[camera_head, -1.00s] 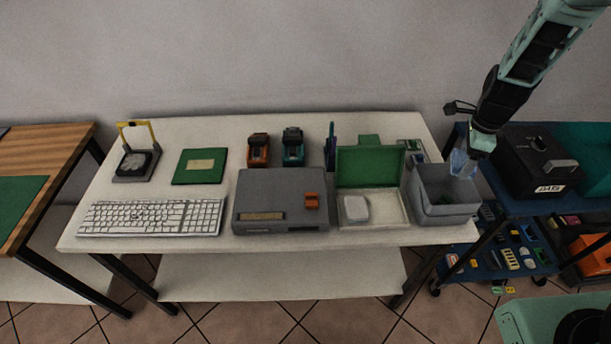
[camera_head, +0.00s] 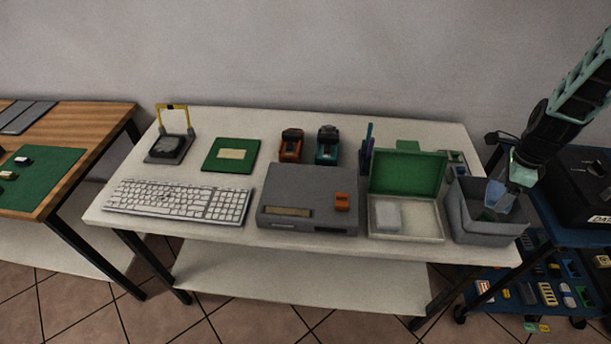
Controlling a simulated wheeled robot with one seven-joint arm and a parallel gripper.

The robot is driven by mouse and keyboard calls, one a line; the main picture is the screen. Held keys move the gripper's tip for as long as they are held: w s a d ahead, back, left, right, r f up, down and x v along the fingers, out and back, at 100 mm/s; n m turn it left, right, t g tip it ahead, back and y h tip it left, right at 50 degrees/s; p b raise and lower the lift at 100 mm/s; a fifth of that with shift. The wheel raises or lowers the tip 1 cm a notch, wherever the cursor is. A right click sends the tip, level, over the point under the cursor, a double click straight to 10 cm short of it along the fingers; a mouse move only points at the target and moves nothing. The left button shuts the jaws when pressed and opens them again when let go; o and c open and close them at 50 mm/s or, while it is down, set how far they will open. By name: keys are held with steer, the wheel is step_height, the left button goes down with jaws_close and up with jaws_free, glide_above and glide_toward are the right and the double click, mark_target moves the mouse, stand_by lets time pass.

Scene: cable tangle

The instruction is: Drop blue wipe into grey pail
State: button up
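My gripper (camera_head: 506,199) reaches down from the upper right, with its tip over the open top of the grey pail (camera_head: 492,235). A pale blue piece, which looks like the blue wipe (camera_head: 496,195), hangs at the fingertips, at about the height of the pail's rim. The fingers are small and partly covered, but they look shut on it. The pail stands upright at the right end of the white table (camera_head: 210,245). A darker patch shows inside the pail below the wipe; I cannot tell what it is.
Left of the pail is an open green-lidded box (camera_head: 408,178). A grey device (camera_head: 310,200), a white keyboard (camera_head: 180,203) and two small machines (camera_head: 327,148) also stand on the table. A blue cart (camera_head: 560,238) with a black box (camera_head: 585,180) is close on the right.

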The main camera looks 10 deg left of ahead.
steer(key=o, duration=0.3)
step_height(320, 180, up, 17)
steer(key=b, duration=0.2)
steer(key=shift+r+b, duration=0.2)
steer(key=shift+b, duration=0.15)
steer(key=s+a+r+n+y, duration=0.1)
steer(key=s+a+n, duration=0.65)
steer(key=a, duration=0.35)
steer(key=s+a+r+n, duration=0.1)
steer(key=s+a+n, duration=0.6)
steer(key=a+n, duration=0.25)
steer(key=s+a+n, duration=0.3)
steer(key=s+n, duration=0.3)
steer(key=s, duration=0.2)
steer(key=s+a+n, duration=0.2)
steer(key=s+n, duration=0.5)
steer(key=s, duration=0.1)
steer(key=shift+s+a+f, duration=0.15)
steer(key=shift+a+f, duration=0.1)
steer(key=shift+a, duration=0.15)
